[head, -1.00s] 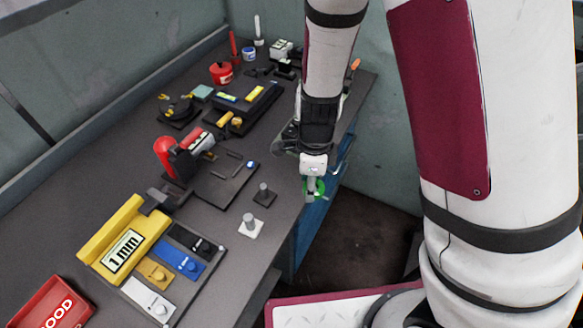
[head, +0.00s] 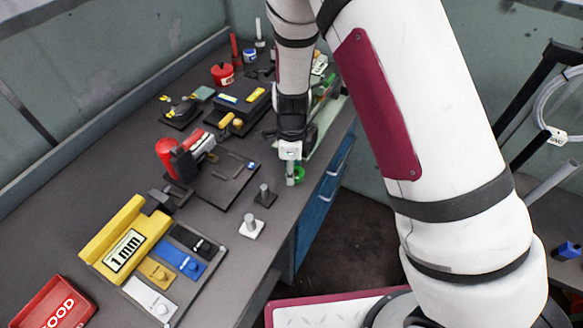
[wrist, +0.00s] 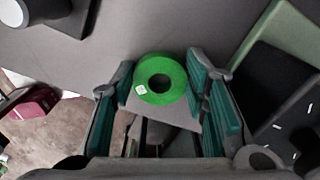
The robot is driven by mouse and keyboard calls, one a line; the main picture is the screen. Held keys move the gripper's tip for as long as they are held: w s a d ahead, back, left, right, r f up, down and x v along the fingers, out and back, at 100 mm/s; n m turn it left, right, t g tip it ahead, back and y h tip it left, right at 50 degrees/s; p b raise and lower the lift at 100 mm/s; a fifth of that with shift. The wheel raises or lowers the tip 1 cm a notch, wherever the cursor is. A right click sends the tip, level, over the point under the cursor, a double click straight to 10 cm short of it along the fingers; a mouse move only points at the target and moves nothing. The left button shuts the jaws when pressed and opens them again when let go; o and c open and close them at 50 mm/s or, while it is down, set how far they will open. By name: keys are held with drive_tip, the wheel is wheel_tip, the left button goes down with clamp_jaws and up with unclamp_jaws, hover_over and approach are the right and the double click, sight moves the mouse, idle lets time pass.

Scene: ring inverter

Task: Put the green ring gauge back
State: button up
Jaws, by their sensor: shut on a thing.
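The green ring gauge (head: 299,175) hangs at my gripper (head: 291,178) near the front edge of the bench, in the head view. In the wrist view the ring (wrist: 148,91), with a small white label, sits between the teal finger pads of my gripper (wrist: 160,88), which is shut on it. Its hole faces the camera. A grey peg on a black base (head: 265,195) and a grey peg on a white base (head: 250,227) stand on the bench, left of and nearer than my gripper. Both pegs are empty.
A dark plate (head: 215,185) with a red-handled device (head: 170,155) lies left of my gripper. A yellow "1 mm" block (head: 125,245) and coloured gauge pieces (head: 178,262) are nearer. A green-edged dark thing (wrist: 280,75) is at right in the wrist view.

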drive_tip(key=o, duration=1.3)
drive_tip(key=shift+f, duration=0.1)
drive_tip(key=shift+c, duration=0.2)
